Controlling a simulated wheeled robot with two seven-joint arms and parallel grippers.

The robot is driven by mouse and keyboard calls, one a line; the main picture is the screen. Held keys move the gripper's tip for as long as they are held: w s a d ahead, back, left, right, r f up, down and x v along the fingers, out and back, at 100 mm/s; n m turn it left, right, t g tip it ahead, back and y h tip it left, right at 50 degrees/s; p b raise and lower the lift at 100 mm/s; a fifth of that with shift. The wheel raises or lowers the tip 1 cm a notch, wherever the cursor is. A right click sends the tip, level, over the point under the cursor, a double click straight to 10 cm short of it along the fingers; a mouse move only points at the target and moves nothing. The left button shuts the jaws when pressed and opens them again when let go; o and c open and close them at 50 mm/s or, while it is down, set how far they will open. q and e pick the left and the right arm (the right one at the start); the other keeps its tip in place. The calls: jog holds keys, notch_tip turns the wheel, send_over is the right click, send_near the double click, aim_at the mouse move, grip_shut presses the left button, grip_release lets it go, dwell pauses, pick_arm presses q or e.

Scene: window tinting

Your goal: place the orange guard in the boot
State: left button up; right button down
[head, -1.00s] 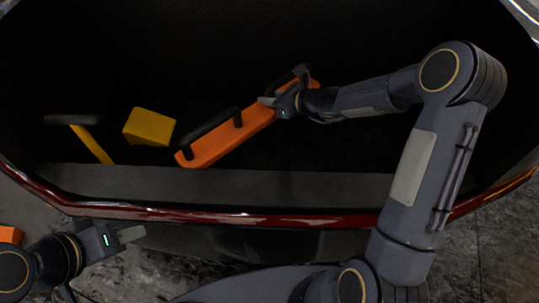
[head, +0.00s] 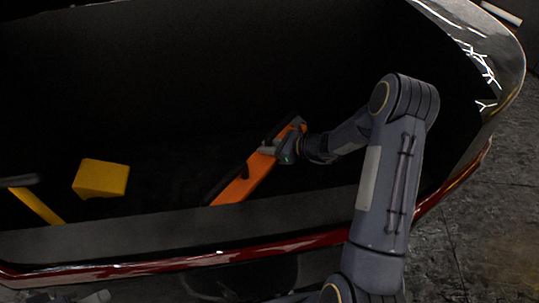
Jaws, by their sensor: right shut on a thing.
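The orange guard (head: 245,185) is a long orange bar with black parts along its upper side. It lies tilted inside the dark open boot (head: 190,231), its upper end to the right and its lower end close behind the grey sill. My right gripper (head: 271,151) is shut on the guard near its upper end. Whether the guard touches the boot floor is too dark to tell. Only a grey tip of my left gripper (head: 95,297) shows at the bottom left edge, so its jaws cannot be judged.
A yellow block (head: 101,178) sits in the boot to the left of the guard. A yellow-handled tool with a dark head (head: 38,206) is at the far left. The red rear edge (head: 160,266) of the car runs across the front. The boot's right side looks empty but dark.

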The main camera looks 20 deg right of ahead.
jog(key=f, duration=0.1)
jog(key=f+b, duration=0.1)
jog(key=f, duration=0.1)
jog(key=shift+d+f, duration=0.2)
jog(key=shift+f, duration=0.1)
jog(key=shift+f, duration=0.15)
jog(key=c, duration=1.2)
grip_release()
jog(key=shift+c, duration=0.2)
jog(key=shift+r, duration=0.2)
jog(key=p+v, duration=0.2)
jog(key=v, duration=1)
